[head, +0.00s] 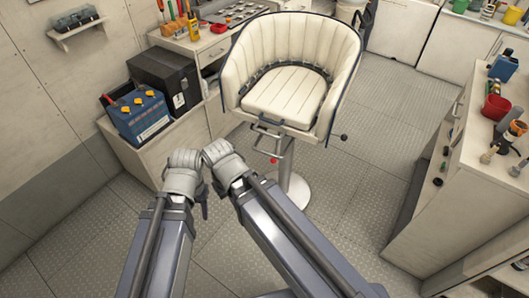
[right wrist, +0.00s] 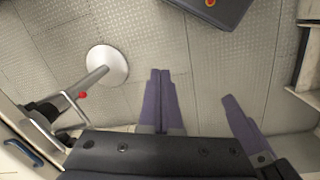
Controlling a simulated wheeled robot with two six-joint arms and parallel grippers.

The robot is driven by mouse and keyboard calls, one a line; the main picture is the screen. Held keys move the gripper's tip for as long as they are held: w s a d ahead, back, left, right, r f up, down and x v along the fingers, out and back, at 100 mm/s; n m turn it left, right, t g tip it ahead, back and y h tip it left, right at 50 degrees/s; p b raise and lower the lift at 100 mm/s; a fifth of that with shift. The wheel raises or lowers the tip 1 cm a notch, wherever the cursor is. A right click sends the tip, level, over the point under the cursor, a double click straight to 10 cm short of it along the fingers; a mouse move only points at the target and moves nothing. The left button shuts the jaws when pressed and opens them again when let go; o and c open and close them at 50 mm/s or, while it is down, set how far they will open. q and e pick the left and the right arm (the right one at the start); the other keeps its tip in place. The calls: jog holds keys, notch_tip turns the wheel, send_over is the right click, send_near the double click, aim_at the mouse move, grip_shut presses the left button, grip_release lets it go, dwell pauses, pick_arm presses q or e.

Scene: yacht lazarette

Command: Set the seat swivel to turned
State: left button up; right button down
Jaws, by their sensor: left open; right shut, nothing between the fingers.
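The cream padded seat (head: 285,95) stands on a pale pedestal in the head view, its open front towards me. A dark blue handle (head: 270,120) is at its front edge and shows in the right wrist view (right wrist: 22,152). A red knob (head: 274,160) sits on the pedestal below, also in the right wrist view (right wrist: 83,95). A black-knobbed lever (head: 343,137) sticks out at the right. My left gripper (head: 204,207) is open, low in front of the seat, mostly hidden by its wrist. My right gripper (right wrist: 161,72) is shut and empty, apart from the pedestal.
A blue battery (head: 140,115) and a black box (head: 168,80) stand on the left bench. A cabinet with tools and cups (head: 495,108) stands at the right. The grey tread floor (head: 345,210) is clear around the round pedestal base (right wrist: 107,65).

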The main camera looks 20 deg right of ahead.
aim_at(271, 155)
dwell(0.3)
